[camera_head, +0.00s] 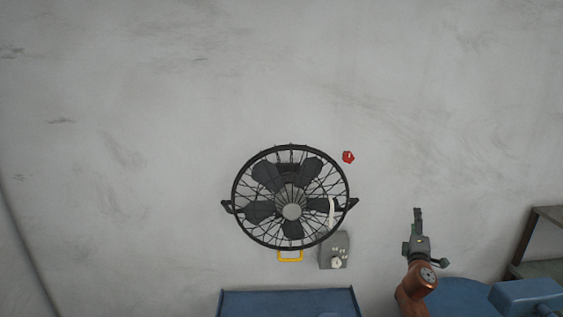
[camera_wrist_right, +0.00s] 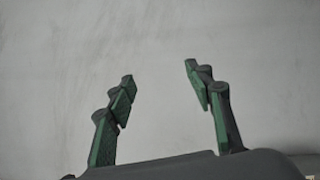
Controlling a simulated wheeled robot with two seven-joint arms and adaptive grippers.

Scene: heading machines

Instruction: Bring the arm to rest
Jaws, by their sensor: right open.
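My right gripper (camera_head: 418,215) is at the lower right of the head view, at the end of a brown and grey arm that points up. In the right wrist view its two green-padded fingers (camera_wrist_right: 158,75) stand wide apart, with nothing between them and only a plain grey wall behind. It is open and empty, well to the right of the fan and touching nothing that I can see. My left arm and left gripper do not show in either view.
A black caged fan (camera_head: 291,211) is at the middle of the head view. A grey control box (camera_head: 335,250) and a red object (camera_head: 348,157) are beside it. Blue machine tops (camera_head: 288,302) line the bottom edge. A shelf (camera_head: 541,245) stands at the right.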

